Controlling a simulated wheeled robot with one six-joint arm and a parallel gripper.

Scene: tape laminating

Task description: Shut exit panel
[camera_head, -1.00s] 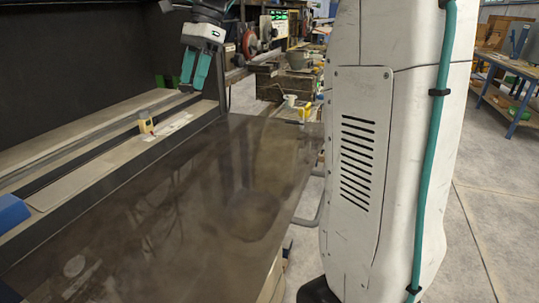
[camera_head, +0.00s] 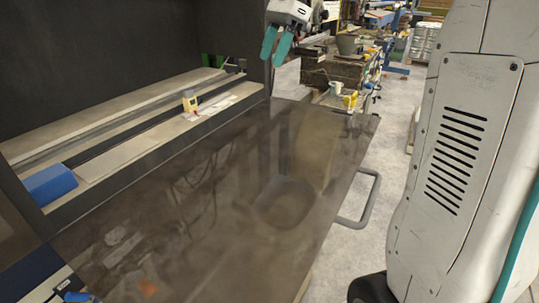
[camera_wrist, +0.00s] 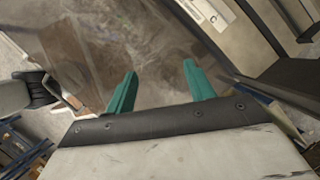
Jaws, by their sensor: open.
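The exit panel (camera_head: 215,205) is a large, dark, see-through sheet. It lies folded down, roughly level, in front of the machine opening in the head view. A grey bar handle (camera_head: 362,203) sticks out from its right edge. My gripper (camera_head: 270,58) is at the top of the head view, above and beyond the panel's far edge, with teal fingers apart and nothing between them. In the wrist view my gripper (camera_wrist: 160,85) is also open and empty, with the panel (camera_wrist: 125,45) beyond the fingertips. I cannot see any contact with the panel.
The machine's dark frame (camera_head: 257,45) stands behind the panel. Inside lie a blue roller (camera_head: 50,184) and a small yellow item (camera_head: 189,99). A cluttered workbench (camera_head: 340,70) is at the back. Bare floor (camera_head: 385,150) lies right of the panel.

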